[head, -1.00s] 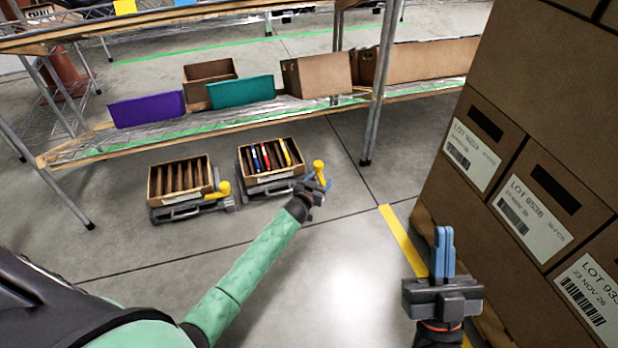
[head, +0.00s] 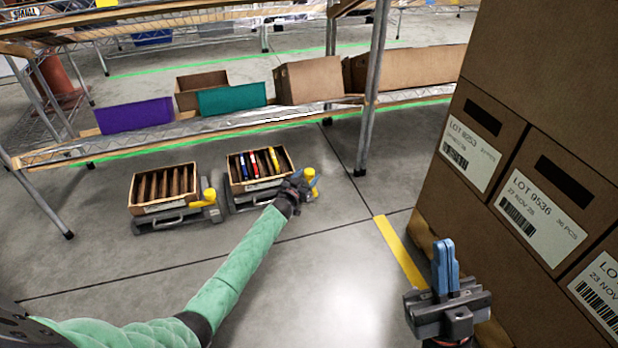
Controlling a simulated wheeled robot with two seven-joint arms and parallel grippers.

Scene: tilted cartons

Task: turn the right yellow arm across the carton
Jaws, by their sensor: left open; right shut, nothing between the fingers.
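The right carton (head: 234,184) is an open tilted box on a grey stand, holding several coloured items. Its yellow arm (head: 309,174) stands at the stand's right side, with the knob end upward. It is not across the carton. My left gripper (head: 303,182) is open with its blue fingers right at this yellow arm, partly hiding it. I cannot tell whether they touch. My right gripper (head: 445,268) is shut and empty, pointing up near the stacked boxes, far from the cartons.
A left carton (head: 136,197) with brown dividers has its own yellow arm (head: 209,196) beside it. A wire shelf (head: 240,123) with purple and teal bins is behind. Stacked labelled boxes (head: 500,175) fill the right. The floor in front is clear.

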